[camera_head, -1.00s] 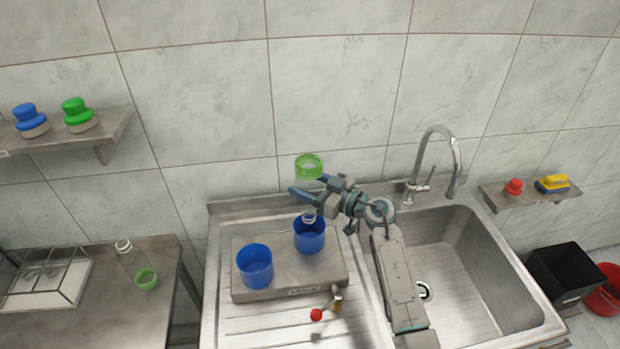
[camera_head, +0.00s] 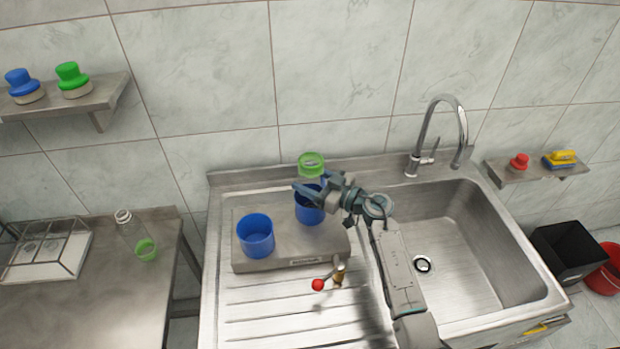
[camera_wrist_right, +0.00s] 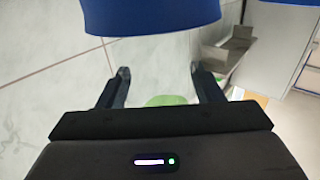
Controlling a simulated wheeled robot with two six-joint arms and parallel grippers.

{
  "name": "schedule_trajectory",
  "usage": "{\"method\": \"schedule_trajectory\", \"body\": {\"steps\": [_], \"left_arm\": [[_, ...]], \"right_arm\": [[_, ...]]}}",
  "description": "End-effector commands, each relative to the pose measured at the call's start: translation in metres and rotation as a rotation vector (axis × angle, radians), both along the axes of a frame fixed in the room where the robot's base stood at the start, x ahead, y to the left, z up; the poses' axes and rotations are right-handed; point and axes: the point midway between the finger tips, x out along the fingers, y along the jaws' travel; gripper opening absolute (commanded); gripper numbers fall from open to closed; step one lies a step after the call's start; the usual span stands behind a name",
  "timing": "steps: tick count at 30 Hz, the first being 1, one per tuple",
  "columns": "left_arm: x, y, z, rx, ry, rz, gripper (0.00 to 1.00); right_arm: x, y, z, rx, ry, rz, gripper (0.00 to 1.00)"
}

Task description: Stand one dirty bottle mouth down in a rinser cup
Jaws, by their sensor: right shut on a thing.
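My right gripper (camera_head: 308,188) is shut on a clear bottle with a green base (camera_head: 311,163), held mouth down over the right rinser cup (camera_head: 310,213), which is blue. The bottle's mouth is hidden by the gripper and the cup; I cannot tell whether it touches the cup's bottom. In the right wrist view, the bottle's green end (camera_wrist_right: 166,100) shows between the fingers and the blue cup (camera_wrist_right: 150,14) fills the top. The left rinser cup (camera_head: 255,238), also blue, is empty. A second clear bottle with green at its base (camera_head: 145,249) stands upright on the left table. My left gripper is out of view.
The cups sit on a grey rinser block (camera_head: 290,258) on the drainboard, with a red-knobbed lever (camera_head: 318,285) in front. The basin (camera_head: 440,235) and faucet (camera_head: 420,160) are to the right. A wire-framed tray (camera_head: 45,262) is at far left.

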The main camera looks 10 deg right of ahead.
Motion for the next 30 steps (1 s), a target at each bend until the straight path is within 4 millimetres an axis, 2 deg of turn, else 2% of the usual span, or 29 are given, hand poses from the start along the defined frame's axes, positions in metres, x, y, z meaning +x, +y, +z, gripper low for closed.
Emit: {"method": "schedule_trajectory", "body": {"steps": [14,15,18,19,30], "left_arm": [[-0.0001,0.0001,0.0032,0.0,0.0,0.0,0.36],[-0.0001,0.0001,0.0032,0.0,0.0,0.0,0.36],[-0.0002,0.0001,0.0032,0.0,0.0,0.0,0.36],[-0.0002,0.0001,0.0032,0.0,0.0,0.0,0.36],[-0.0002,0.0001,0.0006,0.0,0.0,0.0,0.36]], "right_arm": [[-0.0001,-0.0001,-0.0078,0.0,0.0,0.0,0.39],[-0.0001,-0.0001,-0.0077,0.0,0.0,0.0,0.62],[-0.0001,-0.0001,-0.0077,0.0,0.0,0.0,0.82],[-0.0001,-0.0001,-0.0077,0.0,0.0,0.0,0.85],[-0.004,-0.0052,-0.0094,-0.001,0.001,-0.001,0.85]]}}
